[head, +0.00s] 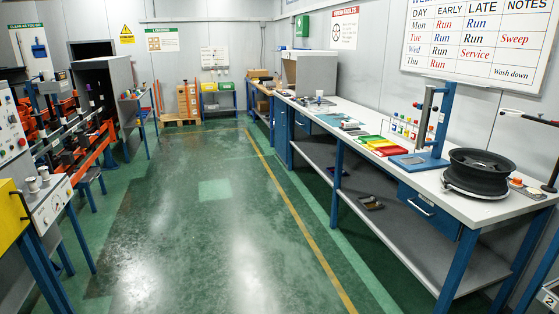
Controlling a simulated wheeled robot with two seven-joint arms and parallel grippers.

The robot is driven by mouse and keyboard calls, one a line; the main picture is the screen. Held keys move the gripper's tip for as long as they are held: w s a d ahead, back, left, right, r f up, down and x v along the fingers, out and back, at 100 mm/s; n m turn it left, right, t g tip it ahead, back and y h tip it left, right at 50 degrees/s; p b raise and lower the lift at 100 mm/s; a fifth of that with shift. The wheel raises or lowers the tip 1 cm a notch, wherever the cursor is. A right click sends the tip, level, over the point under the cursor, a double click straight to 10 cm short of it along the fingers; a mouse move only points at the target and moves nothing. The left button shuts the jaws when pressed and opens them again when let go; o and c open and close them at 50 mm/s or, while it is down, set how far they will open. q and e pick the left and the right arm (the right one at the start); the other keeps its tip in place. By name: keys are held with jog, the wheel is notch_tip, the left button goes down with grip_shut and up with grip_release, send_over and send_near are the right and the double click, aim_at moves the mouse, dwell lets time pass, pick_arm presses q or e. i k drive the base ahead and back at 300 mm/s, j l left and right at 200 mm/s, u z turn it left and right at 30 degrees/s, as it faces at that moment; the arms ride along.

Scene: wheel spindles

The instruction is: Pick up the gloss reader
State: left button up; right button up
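I cannot pick out the gloss reader for certain. A small grey device with an orange spot (516,183) lies on the right workbench (455,188), right of the black wheel rim. Small dark items (352,124) lie farther back on the same bench, too small to tell apart. Neither of my grippers shows in the head view.
The black wheel rim (479,165) sits on a round base near the bench's near end. A blue stand (437,130) and coloured trays (380,145) are beyond it. Machines with orange parts (65,125) line the left. The green floor (215,220) between is clear.

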aim_at(348, 125)
jog(key=i, duration=1.9)
jog(key=i+j+z, duration=0.1)
jog(key=i+z, duration=0.2)
jog(key=i, duration=0.25)
jog(key=i+j+z, duration=0.25)
jog(key=i, duration=0.35)
jog(key=i+j+z, duration=0.3)
jog(key=i, duration=0.2)
jog(key=i+j+z, duration=0.25)
jog(key=i+j, duration=0.2)
jog(key=i, duration=0.05)
